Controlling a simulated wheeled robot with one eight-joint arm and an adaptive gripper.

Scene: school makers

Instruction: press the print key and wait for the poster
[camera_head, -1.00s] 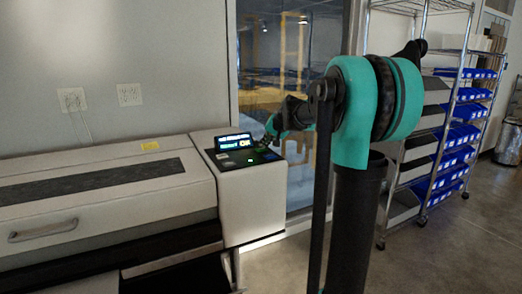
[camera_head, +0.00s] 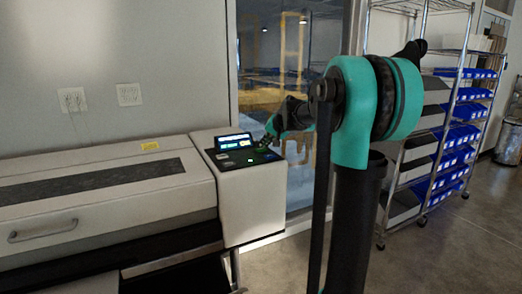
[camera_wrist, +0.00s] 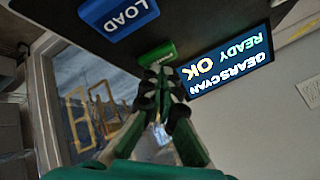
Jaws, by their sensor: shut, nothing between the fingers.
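The large-format printer (camera_head: 100,200) stands at the left, with a dark control panel (camera_head: 232,161) on its right end. The panel's lit screen (camera_head: 233,142) shows in the wrist view (camera_wrist: 228,66), upside down, reading GEARSCYAN, READY and OK. A green key (camera_wrist: 157,53) sits beside the screen, its label mostly hidden by my fingertips. A blue key marked LOAD (camera_wrist: 117,14) is further left. My gripper (camera_wrist: 166,76) is shut and empty, its tips at the green key; I cannot tell whether they touch. In the head view my gripper (camera_head: 266,142) is over the panel's right edge.
A wire shelf rack with blue bins (camera_head: 455,135) stands at the right. A glass partition (camera_head: 275,75) is behind the printer's right end. The floor (camera_head: 465,245) at the right front is clear.

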